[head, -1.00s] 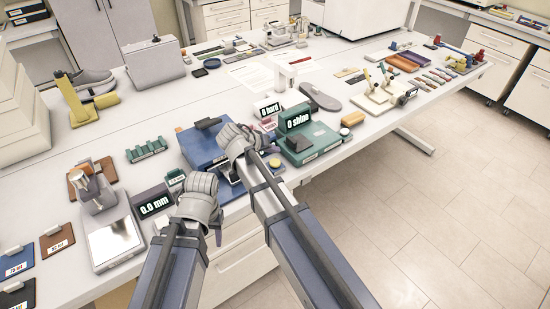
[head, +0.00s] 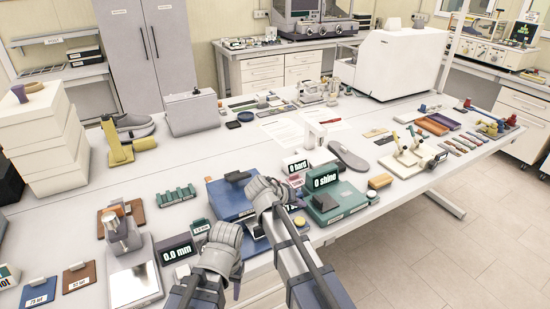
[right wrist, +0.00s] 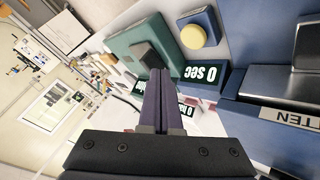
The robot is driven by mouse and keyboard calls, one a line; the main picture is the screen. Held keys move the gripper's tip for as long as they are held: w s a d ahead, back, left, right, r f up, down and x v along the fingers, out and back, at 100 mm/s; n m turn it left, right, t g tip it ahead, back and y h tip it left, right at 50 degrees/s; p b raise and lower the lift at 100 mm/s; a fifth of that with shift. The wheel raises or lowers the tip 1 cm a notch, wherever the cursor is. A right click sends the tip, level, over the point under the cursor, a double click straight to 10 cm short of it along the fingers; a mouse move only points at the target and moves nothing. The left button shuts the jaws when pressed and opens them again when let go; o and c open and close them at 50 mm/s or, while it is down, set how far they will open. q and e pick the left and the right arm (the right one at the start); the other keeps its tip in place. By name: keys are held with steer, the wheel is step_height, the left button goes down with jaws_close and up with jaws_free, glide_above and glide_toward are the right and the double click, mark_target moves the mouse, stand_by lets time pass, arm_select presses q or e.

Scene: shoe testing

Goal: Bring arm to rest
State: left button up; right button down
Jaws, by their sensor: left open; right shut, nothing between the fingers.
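My left gripper (head: 238,287) is at the lower middle of the head view, at the front edge of the bench beside the "0.0 mm" gauge (head: 176,253). Its wrist housing hides most of its fingers. My right gripper (head: 262,214) is further right, close to the blue device (head: 228,199) and left of the green "0 shine" device (head: 336,203). In the right wrist view its two dark fingers (right wrist: 163,100) are together with nothing between them. The green device (right wrist: 140,45) and a "0 sec" display (right wrist: 203,73) show beyond them.
A silver plate device (head: 134,286) stands at front left. A grey shoe sole (head: 348,156) and a cream fixture (head: 412,158) lie to the right. A white stack of boxes (head: 45,140) is at far left. The bench's left middle has free room.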

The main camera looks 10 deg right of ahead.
steer(key=s+a+f+n+g+y, duration=0.2)
steer(key=s+a, duration=0.4)
steer(key=s, duration=0.5)
steer(key=s+a+f+n+g+y, duration=0.3)
steer(key=s+a, duration=0.3)
steer(key=s, duration=0.6)
steer(key=shift+s+a+f+n+y, duration=0.15)
steer(key=shift+a+f+n+y, duration=0.05)
steer(key=shift+f+n+y, duration=0.55)
